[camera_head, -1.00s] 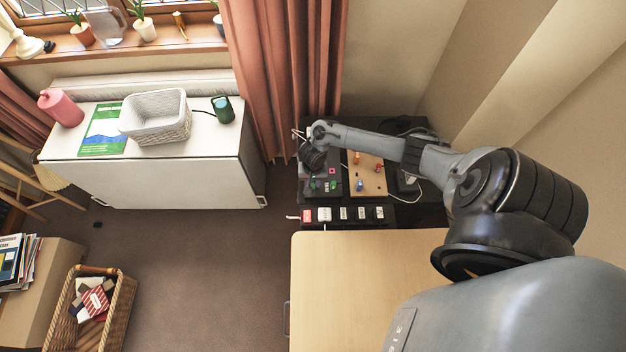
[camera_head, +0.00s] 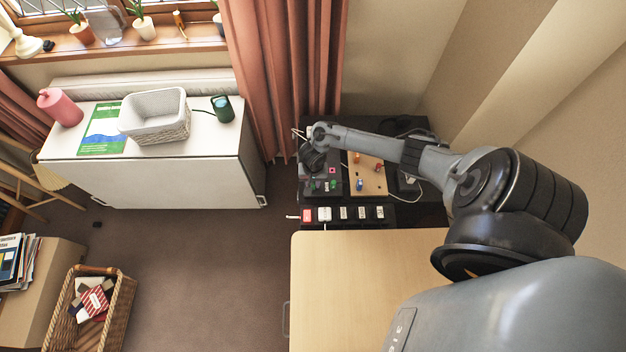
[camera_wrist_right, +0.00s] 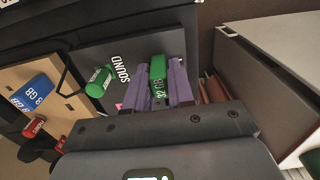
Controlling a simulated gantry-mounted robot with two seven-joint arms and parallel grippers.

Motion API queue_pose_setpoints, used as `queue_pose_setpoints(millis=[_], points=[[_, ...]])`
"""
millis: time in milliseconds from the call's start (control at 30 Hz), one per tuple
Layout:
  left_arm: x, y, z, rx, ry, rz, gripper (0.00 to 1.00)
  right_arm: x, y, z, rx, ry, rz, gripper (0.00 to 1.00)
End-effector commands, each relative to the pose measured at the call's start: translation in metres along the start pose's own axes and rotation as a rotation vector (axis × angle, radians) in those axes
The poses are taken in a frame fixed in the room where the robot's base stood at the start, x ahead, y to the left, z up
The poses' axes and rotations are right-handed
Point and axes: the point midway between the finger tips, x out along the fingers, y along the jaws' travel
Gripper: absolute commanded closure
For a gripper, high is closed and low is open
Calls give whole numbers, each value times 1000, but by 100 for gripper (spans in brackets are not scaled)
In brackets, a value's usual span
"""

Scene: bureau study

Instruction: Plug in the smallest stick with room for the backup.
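In the right wrist view my right gripper (camera_wrist_right: 159,88) has its purple fingers closed on both sides of a green stick (camera_wrist_right: 158,72) marked 32 GB. A second green stick (camera_wrist_right: 99,82) lies left of it on the dark panel marked SOUND. A blue stick (camera_wrist_right: 36,92), its label ending in 8 GB, and a red stick (camera_wrist_right: 34,127) are on the wooden board. In the head view my right gripper (camera_head: 311,160) is over the dark panel's left side, its fingertips unclear. My left gripper is not in view.
The wooden board (camera_head: 372,184) stands right of the dark panel. A curtain (camera_head: 280,80) hangs behind left. A white cabinet (camera_head: 160,182) stands farther left.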

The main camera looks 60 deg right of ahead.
Motion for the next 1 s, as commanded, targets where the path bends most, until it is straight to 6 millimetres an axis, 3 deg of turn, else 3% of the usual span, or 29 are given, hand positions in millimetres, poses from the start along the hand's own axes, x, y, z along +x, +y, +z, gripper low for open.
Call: queue_pose_setpoints(millis=[33, 200, 567, 767, 1000], points=[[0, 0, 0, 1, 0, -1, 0, 0, 0, 0, 0, 0, 0, 71], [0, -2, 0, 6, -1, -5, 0, 0, 0, 0, 0, 0, 0, 47], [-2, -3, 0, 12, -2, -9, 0, -4, 0, 0, -1, 1, -1, 47], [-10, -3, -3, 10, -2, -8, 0, -28, 0, 0, -1, 1, -1, 47], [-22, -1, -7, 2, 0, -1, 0, -71, 0, -1, -2, 2, -2, 47]])
